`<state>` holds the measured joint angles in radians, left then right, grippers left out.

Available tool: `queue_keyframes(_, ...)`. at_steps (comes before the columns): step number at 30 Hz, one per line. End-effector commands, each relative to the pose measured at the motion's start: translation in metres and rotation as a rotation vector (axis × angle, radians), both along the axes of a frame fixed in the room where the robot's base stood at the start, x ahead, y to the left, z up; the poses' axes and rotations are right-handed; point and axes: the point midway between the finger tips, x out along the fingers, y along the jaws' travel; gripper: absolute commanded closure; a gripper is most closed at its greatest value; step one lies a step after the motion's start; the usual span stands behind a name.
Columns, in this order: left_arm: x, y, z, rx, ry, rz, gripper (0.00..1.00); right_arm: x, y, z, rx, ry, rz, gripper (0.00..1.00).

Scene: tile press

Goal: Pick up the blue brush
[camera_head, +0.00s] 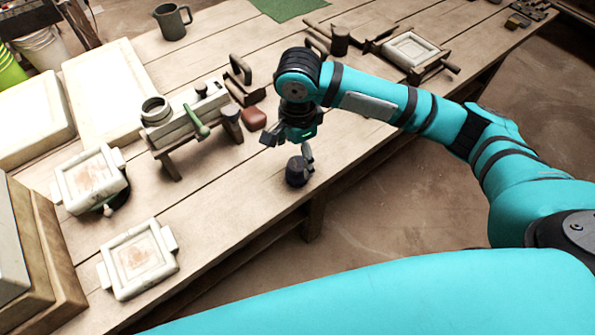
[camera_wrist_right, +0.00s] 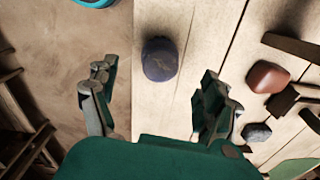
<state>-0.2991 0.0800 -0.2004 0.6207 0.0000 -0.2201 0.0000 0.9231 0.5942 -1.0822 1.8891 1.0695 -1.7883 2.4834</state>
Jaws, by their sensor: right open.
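The blue brush appears as a small dark blue, rounded piece (camera_head: 296,172) near the table's front edge in the head view. It also shows in the right wrist view (camera_wrist_right: 159,59), beyond the fingertips and roughly between their lines. I cannot make out its bristles. My right gripper (camera_head: 289,147) is just above it, pointing down, with one finger close to the brush in the picture. In the wrist view the right gripper's fingers (camera_wrist_right: 155,98) are spread wide with nothing between them. My left gripper is not in view.
A reddish-brown block (camera_head: 254,117) lies left of the gripper. A press-like stand with a green handle (camera_head: 197,122) is farther left. Framed tiles (camera_head: 138,258) lie at the lower left. The wooden table's edge drops off just beyond the brush.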

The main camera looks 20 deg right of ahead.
Motion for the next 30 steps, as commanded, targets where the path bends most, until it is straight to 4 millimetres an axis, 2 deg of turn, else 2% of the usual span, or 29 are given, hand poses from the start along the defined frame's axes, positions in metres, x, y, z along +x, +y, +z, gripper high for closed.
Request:
queue_keyframes(8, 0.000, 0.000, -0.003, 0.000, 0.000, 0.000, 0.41, 0.000, -0.001, -0.022, 0.000, 0.001, 0.001, 0.18)
queue_keyframes(16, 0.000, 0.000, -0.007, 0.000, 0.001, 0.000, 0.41, 0.002, -0.002, -0.060, 0.000, 0.000, 0.001, 0.18)
queue_keyframes(25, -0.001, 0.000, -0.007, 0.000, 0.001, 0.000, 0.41, 0.002, -0.002, -0.066, 0.001, -0.002, 0.002, 0.18)
queue_keyframes(26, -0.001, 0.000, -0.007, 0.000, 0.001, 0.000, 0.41, 0.002, -0.002, -0.066, 0.001, -0.002, 0.002, 0.19)
queue_keyframes(30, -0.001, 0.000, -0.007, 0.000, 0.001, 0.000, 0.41, 0.002, -0.002, -0.065, 0.001, -0.002, 0.002, 0.38)
